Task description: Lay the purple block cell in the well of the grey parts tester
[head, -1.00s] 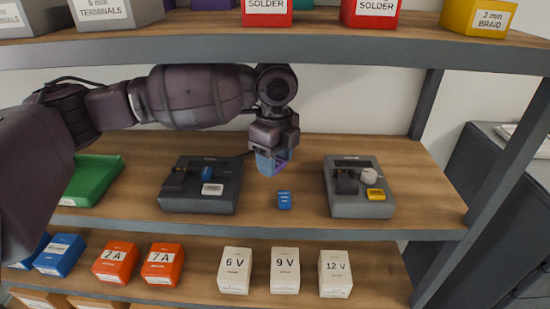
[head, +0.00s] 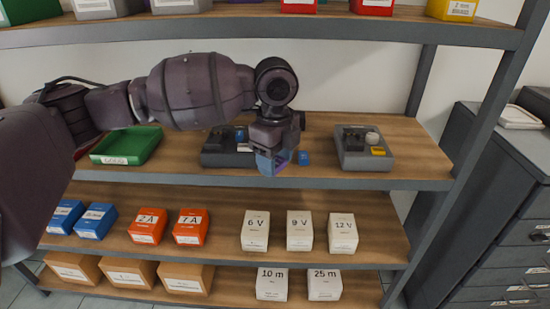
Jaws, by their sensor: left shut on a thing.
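My left gripper (head: 274,163) hangs in front of the middle shelf, pointing down. It is shut on the purple block cell (head: 284,160), of which only a small part shows between the bluish fingers. The grey parts tester (head: 378,162) stands on the right of that shelf, to the right of my gripper. It carries a dark part, a pale round knob and a yellow label. Its well cannot be made out clearly. A darker tester (head: 213,158) stands behind and left of my gripper, which partly hides it. My right gripper is not in view.
A green tray (head: 126,147) is at the left. The upper shelf's edge (head: 300,31) runs above my arm. Labelled boxes stand on the lower shelves. Bare wood lies around the grey tester.

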